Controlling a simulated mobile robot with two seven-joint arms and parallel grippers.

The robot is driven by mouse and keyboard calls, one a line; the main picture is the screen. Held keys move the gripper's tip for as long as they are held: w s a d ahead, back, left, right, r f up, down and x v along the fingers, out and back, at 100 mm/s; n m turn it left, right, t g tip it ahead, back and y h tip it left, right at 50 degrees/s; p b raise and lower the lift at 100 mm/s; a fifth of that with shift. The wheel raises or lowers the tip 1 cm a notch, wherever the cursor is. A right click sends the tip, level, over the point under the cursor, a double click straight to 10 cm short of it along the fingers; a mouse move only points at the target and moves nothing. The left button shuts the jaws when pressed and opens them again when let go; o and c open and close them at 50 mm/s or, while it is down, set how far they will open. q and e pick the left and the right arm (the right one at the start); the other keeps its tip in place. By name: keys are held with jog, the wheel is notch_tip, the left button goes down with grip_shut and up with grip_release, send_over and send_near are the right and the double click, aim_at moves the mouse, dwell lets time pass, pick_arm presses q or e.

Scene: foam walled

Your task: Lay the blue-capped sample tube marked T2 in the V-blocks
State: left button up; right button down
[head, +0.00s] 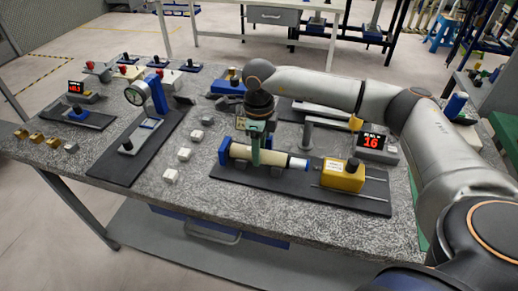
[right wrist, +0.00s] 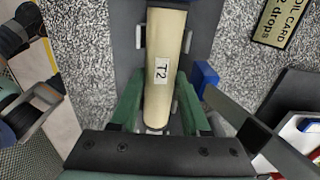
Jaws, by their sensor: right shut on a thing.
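The sample tube (head: 274,157) is a pale cylinder lying roughly level, with a blue cap at its right end in the head view. Its label reads T2 in the right wrist view (right wrist: 160,68). My right gripper (head: 256,150) comes down from above, its green fingers shut on either side of the tube body; these fingers also show in the right wrist view (right wrist: 157,108). A blue block (head: 224,151) stands at the tube's left end. The V-blocks are largely hidden, and I cannot tell whether the tube touches them. My left gripper is out of view.
A dark mat (head: 295,190) lies below the tube. A display reading 16 (head: 371,142) stands behind. White blocks (head: 184,154) and a dial gauge (head: 136,94) are left.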

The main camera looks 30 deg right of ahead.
jog(key=shift+f, duration=0.2)
jog(key=shift+c, duration=1.5)
grip_release()
notch_tip(320, 180, up, 13)
jog(key=shift+f+b, duration=0.2)
jog(key=shift+b, duration=0.15)
jog(key=shift+s, duration=0.15)
